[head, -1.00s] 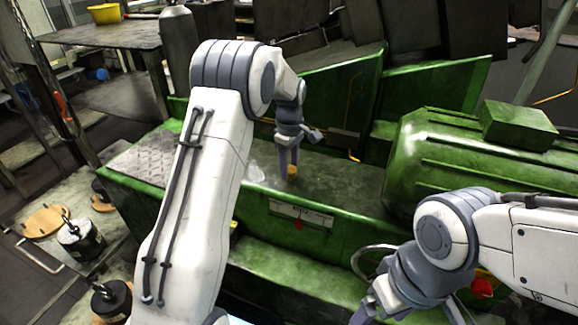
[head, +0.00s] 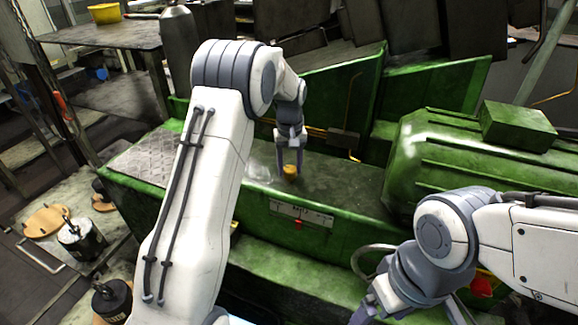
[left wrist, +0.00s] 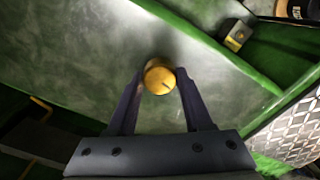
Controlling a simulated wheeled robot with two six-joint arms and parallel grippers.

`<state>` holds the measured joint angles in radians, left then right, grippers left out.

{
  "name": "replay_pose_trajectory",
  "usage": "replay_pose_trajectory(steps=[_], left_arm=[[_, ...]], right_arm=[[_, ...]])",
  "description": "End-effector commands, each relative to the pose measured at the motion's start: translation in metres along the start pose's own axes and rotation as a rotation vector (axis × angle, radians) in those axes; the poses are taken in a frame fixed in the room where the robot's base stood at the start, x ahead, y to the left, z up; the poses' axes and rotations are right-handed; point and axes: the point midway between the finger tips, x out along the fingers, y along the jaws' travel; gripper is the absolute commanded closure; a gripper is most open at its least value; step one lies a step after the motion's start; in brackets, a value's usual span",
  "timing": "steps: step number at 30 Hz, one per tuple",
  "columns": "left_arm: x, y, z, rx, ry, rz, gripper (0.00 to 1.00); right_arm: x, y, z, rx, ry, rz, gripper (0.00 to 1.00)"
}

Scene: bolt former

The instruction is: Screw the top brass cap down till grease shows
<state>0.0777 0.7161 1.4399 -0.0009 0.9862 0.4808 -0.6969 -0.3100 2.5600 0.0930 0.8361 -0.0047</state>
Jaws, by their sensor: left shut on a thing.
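The brass cap (head: 290,171) sits on the green machine's flat top, below the fingers of my left gripper (head: 290,163). In the left wrist view the round cap (left wrist: 160,76) has a dark line on its top face. The fingertips of my left gripper (left wrist: 159,80) are shut on it, one on each side. I cannot see any grease around it. My right gripper (head: 408,304) is at the lower right, empty, its fingers spread apart and partly cut off by the frame.
The green machine has a scale plate (head: 301,213) with a red pointer (head: 298,224) on its front. A ribbed green motor housing (head: 440,160) stands to the right. The machine top beside the cap is bare.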

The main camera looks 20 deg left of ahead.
Motion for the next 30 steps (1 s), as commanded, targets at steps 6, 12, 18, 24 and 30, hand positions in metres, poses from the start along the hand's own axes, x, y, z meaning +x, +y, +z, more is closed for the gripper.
replay_pose_trajectory(steps=[6,12,18,24,30], left_arm=[[-0.0011,0.0001,-0.0005,0.203,0.002,0.001,1.00],[-0.0012,0.0001,-0.0006,0.393,0.002,0.001,1.00],[-0.0013,0.0001,-0.0006,0.583,0.002,0.001,1.00],[-0.0013,0.0001,-0.0007,0.766,0.003,0.001,1.00],[-0.0014,0.0002,-0.0008,0.920,0.003,0.001,1.00]], right_arm=[[-0.0009,-0.0001,0.0000,0.000,0.000,0.000,0.12],[-0.0013,-0.0001,-0.0001,0.000,0.000,0.000,0.12],[-0.0017,-0.0001,-0.0001,0.000,0.000,0.000,0.12],[-0.0020,-0.0001,-0.0001,0.000,0.000,0.000,0.12],[-0.0022,-0.0002,-0.0001,0.000,0.000,0.000,0.12]])
